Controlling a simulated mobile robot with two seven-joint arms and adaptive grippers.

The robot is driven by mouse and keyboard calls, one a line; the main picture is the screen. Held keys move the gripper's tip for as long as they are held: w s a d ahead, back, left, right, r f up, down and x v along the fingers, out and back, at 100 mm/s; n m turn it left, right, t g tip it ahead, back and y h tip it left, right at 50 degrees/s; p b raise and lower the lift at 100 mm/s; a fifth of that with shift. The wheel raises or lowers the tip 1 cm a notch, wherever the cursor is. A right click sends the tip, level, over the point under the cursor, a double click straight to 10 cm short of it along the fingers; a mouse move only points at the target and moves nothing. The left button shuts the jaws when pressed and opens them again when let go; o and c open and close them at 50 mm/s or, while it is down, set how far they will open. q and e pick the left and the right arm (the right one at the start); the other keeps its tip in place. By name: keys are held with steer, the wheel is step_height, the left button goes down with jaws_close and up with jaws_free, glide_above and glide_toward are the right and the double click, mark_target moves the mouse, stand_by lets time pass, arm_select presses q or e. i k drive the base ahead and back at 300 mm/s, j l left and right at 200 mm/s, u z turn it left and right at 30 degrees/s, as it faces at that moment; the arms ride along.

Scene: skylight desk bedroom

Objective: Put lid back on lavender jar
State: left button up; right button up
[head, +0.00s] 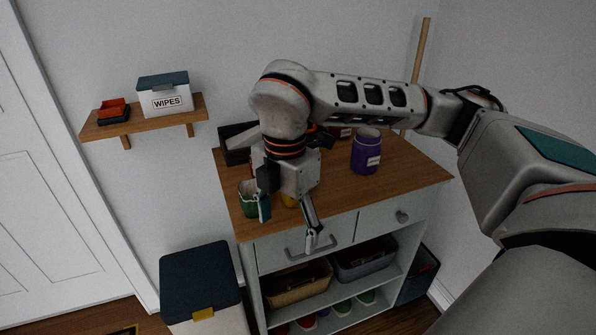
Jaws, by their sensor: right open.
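A purple jar with a white label (366,152) stands upright on the wooden top of the cabinet, right of my right gripper. Its top looks paler, and I cannot make out whether it is an open mouth. I cannot identify a separate lid; my arm hides part of the cabinet top. My right gripper (288,225) points down at the front left of the cabinet top, with its fingers spread wide. My left gripper is not in view.
A dark tray (236,144) and another labelled container (342,132) stand at the back of the cabinet (415,170), partly hidden by my arm. A wall shelf (150,122) holds a wipes box (164,95). A dark-lidded bin (201,280) stands at the cabinet's left. The top's right side is clear.

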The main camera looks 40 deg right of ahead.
mark_target(366, 155)
steer(key=i+l, duration=0.7)
